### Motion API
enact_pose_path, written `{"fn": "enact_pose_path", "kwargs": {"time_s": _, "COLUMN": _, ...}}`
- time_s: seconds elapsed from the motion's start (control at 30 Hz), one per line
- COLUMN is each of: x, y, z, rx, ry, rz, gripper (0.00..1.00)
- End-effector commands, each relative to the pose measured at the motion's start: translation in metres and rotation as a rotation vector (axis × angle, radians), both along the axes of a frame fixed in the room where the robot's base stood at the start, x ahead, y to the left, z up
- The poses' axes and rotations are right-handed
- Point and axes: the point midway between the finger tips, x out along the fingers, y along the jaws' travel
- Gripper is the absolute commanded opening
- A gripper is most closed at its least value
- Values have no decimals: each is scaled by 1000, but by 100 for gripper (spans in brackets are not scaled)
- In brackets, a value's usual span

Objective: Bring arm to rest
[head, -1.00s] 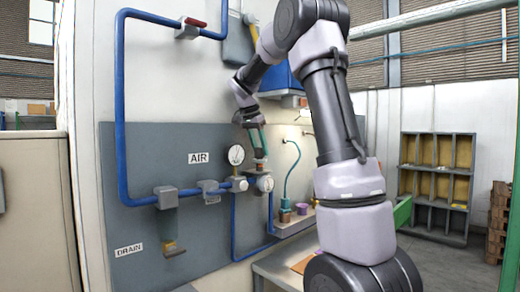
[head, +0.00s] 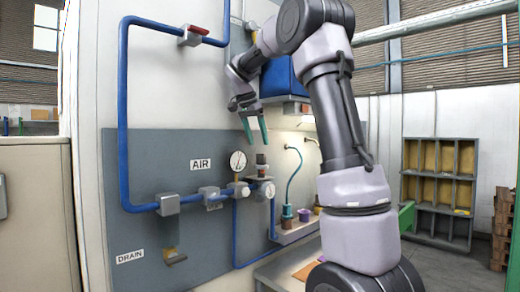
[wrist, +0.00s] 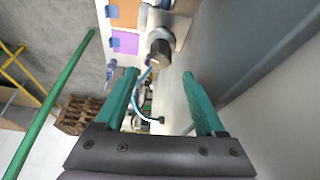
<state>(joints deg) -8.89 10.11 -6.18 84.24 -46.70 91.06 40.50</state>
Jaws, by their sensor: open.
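My gripper (head: 255,129) is open and empty in the head view, its two green fingers pointing down. No separate rest place for the arm can be made out.
The grey wall panel (head: 140,225) carries blue pipes (head: 123,110), valves and a round gauge (head: 238,161). A shelf (head: 292,232) holds small cups and a hose. A compartment rack (head: 438,187) stands at right.

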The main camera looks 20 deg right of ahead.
Motion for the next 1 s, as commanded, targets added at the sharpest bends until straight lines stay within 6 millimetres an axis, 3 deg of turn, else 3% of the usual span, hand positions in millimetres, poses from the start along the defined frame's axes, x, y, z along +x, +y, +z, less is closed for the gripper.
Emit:
{"fn": "enact_pose_path", "kwargs": {"time_s": 0.17, "x": -2, "y": 4, "z": 10, "rx": 0, "ry": -1, "rz": 0, "gripper": 72}}
{"fn": "enact_pose_path", "kwargs": {"time_s": 0.67, "x": -7, "y": 4, "z": 11, "rx": 7, "ry": 0, "rz": 11, "gripper": 72}}
{"fn": "enact_pose_path", "kwargs": {"time_s": 0.77, "x": -22, "y": 5, "z": 12, "rx": 29, "ry": -3, "rz": 54, "gripper": 72}}
{"fn": "enact_pose_path", "kwargs": {"time_s": 0.83, "x": -42, "y": 8, "z": 13, "rx": 58, "ry": -10, "rz": 114, "gripper": 72}}
{"fn": "enact_pose_path", "kwargs": {"time_s": 1.0, "x": -116, "y": 24, "z": 4, "rx": 146, "ry": -57, "rz": 324, "gripper": 72}}
